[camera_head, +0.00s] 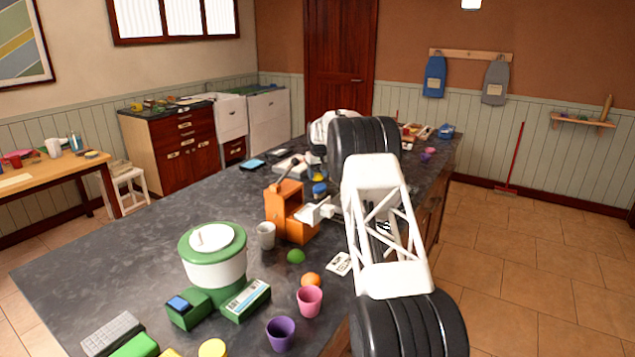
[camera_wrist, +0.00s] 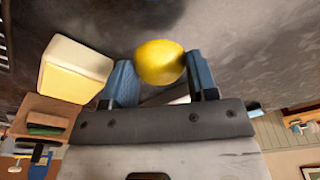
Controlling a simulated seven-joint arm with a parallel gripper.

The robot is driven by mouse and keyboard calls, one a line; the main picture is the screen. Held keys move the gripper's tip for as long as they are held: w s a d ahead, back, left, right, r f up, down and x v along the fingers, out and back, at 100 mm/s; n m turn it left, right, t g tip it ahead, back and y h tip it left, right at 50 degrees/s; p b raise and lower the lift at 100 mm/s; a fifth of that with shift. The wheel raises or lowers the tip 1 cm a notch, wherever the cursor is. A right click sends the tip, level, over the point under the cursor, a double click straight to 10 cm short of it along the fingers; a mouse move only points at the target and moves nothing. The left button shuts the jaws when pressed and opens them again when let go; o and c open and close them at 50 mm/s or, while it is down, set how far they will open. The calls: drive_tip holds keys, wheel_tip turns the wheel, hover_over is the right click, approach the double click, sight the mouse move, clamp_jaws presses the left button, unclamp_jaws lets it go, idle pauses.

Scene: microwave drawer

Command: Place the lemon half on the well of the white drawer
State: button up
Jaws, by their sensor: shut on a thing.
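The yellow lemon half (camera_wrist: 160,62) sits between the two blue fingertips of my gripper (camera_wrist: 161,80) in the wrist view. My gripper is shut on it, and its rounded yellow side shows. In the head view a small yellow thing (camera_head: 318,177), likely the lemon half, shows below the end of my arm; my fingers are not clear there. A low white object (camera_head: 292,164) stands on the dark counter left of it, partly covered by a dark lever-like shape. I cannot tell whether this is the white drawer, and no well shows clearly.
A green-and-white pot (camera_head: 213,262) and several cups are nearer. A cream and yellow block (camera_wrist: 76,70) is beside my gripper in the wrist view.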

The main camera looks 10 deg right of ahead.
sight(319, 176)
drive_tip(key=shift+f, duration=1.75)
drive_tip(key=shift+f, duration=0.1)
drive_tip(key=o, duration=0.9)
drive_tip(key=r, duration=0.4)
drive_tip(key=s+r, duration=0.1)
drive_tip(key=r, duration=0.7)
drive_tip(key=shift+s+d+r, duration=0.1)
drive_tip(key=shift+s+d, duration=0.05)
drive_tip(key=shift+s, duration=0.1)
